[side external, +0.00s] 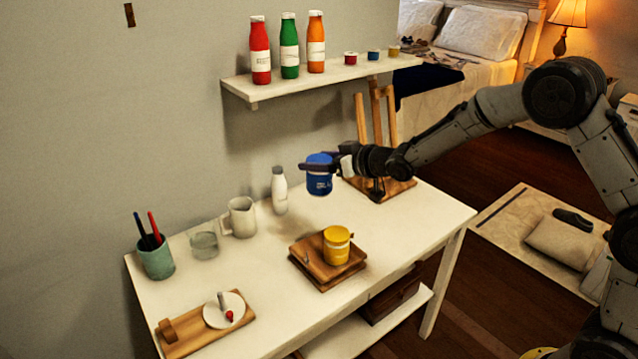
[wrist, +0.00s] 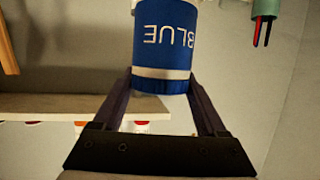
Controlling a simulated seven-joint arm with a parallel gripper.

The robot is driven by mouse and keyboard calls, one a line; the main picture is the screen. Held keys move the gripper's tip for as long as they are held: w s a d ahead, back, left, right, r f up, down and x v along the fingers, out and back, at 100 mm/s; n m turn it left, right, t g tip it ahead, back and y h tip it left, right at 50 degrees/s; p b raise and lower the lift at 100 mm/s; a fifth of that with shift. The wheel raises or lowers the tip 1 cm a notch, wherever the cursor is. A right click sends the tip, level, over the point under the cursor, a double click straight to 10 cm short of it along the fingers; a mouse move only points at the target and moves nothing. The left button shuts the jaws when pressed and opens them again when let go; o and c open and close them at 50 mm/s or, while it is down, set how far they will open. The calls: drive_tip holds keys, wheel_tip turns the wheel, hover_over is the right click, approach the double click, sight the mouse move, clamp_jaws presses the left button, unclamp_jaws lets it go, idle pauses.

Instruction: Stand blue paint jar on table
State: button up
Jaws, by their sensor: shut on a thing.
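The blue paint jar (side external: 319,180) is held in the air above the back part of the white table (side external: 420,222). In the wrist view the jar (wrist: 163,45) shows its label "BLUE" upside down, between my two dark fingers. My gripper (side external: 318,167) is shut on the jar, reaching in from the right. In the side view the jar looks about upright, with a clear gap below it to the table.
A yellow jar (side external: 337,245) stands on a wooden board (side external: 328,278). A white bottle (side external: 279,190), a pitcher (side external: 241,217), a glass (side external: 204,245) and a brush cup (side external: 156,260) line the back. A wooden easel (side external: 390,190) is right. A shelf (side external: 300,92) hangs above. The table's right front is clear.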

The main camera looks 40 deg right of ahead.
drive_tip(key=shift+a+r+y, duration=0.25)
drive_tip(key=shift+r+y, duration=0.05)
drive_tip(key=shift+r, duration=0.4)
drive_tip(key=shift+s+a+f+n+y, duration=0.5)
drive_tip(key=shift+s+f+n+y, duration=0.1)
drive_tip(key=shift+s+n, duration=0.1)
drive_tip(key=s+d+f+h, duration=0.1)
drive_tip(key=s+d+f, duration=0.2)
drive_tip(key=s+d, duration=0.3)
drive_tip(key=s+d+f+m, duration=0.1)
drive_tip(key=s+d+f, duration=0.2)
drive_tip(key=s+d, duration=0.25)
drive_tip(key=s+d+f+h, duration=0.1)
drive_tip(key=s+d+f, duration=0.2)
drive_tip(key=s+d, duration=0.25)
drive_tip(key=shift+w+d+f, duration=0.75)
drive_tip(key=shift+w+f, duration=1.35)
drive_tip(key=shift+w, duration=0.15)
drive_tip(key=shift+w+d+f, duration=0.75)
drive_tip(key=shift+w+f, duration=1.4)
drive_tip(key=shift+w, duration=0.1)
drive_tip(key=shift+w+d+f, duration=0.75)
drive_tip(key=shift+w+f, duration=1.35)
drive_tip(key=shift+w, duration=0.15)
drive_tip(key=shift+f, duration=0.1)
